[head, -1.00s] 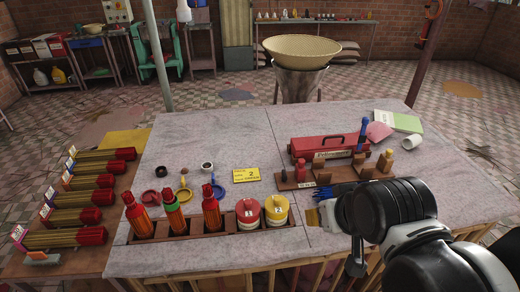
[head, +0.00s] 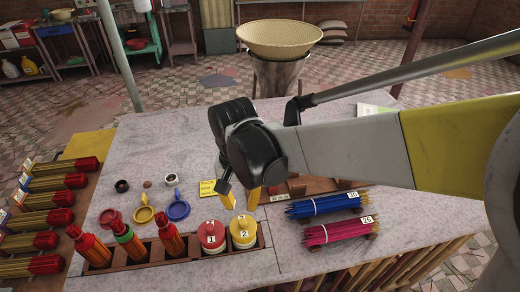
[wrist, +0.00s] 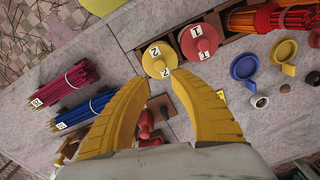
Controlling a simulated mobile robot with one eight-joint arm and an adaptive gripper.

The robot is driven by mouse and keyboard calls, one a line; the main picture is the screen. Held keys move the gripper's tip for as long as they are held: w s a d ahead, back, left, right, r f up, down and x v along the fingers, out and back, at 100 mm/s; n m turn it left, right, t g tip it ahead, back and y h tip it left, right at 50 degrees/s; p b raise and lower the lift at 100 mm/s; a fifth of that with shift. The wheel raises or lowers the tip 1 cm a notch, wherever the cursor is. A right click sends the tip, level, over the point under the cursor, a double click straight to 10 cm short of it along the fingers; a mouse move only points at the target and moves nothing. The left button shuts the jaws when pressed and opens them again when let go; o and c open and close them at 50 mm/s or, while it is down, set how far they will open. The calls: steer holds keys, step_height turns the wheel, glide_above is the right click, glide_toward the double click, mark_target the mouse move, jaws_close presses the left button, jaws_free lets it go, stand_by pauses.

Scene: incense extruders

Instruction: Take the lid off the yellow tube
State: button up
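The yellow tube shows its round yellow lid (head: 243,230), marked 2, in the right end of a wooden rack. In the wrist view its lid (wrist: 157,64) lies just beyond my fingertips. My gripper (head: 240,200) has yellow fingers and is open, above and behind the yellow lid in the head view. In the wrist view my gripper (wrist: 164,84) shows nothing between its fingertips. A red lid (head: 211,234), marked 1, stands beside the yellow one; it also shows in the wrist view (wrist: 199,42). The tube bodies below the lids are mostly hidden by the rack.
Blue (head: 327,204) and pink (head: 337,230) stick bundles lie to the right. Blue and yellow ring-like pieces (head: 144,214) lie behind the rack. My arm hides much of the back right of the table.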

mark_target(242, 221)
step_height(242, 221, down, 4)
steer(key=shift+s+a+f+b, duration=0.1)
steer(key=shift+f+b, duration=0.1)
steer(key=shift+b, duration=0.45)
steer(key=shift+f+b, duration=1.35)
steer(key=shift+f, duration=1.45)
steer(key=shift+r, duration=0.1)
jaws_close()
